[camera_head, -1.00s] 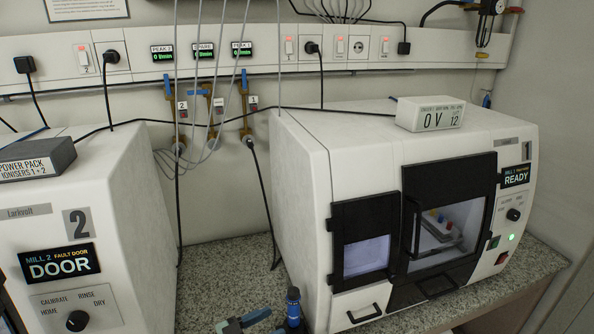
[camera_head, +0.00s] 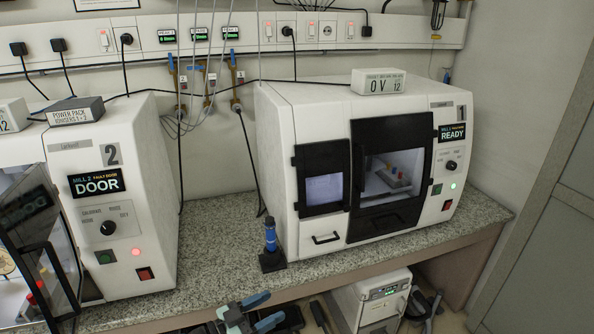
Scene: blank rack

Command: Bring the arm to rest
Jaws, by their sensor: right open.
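My right gripper (camera_head: 264,310) shows at the bottom of the head view, in front of the bench's front edge. Its two blue-tipped fingers are apart, with nothing seen between them. Most of the arm behind it is cut off by the frame. My left gripper is not in view.
Mill 1 (camera_head: 315,238), reading READY, stands on the speckled bench (camera_head: 222,228). Mill 2 (camera_head: 155,190), reading DOOR, stands left with its glass door (camera_head: 45,285) swung open. A blue upright item (camera_head: 271,236) stands near the bench edge. A white unit (camera_head: 362,312) sits below.

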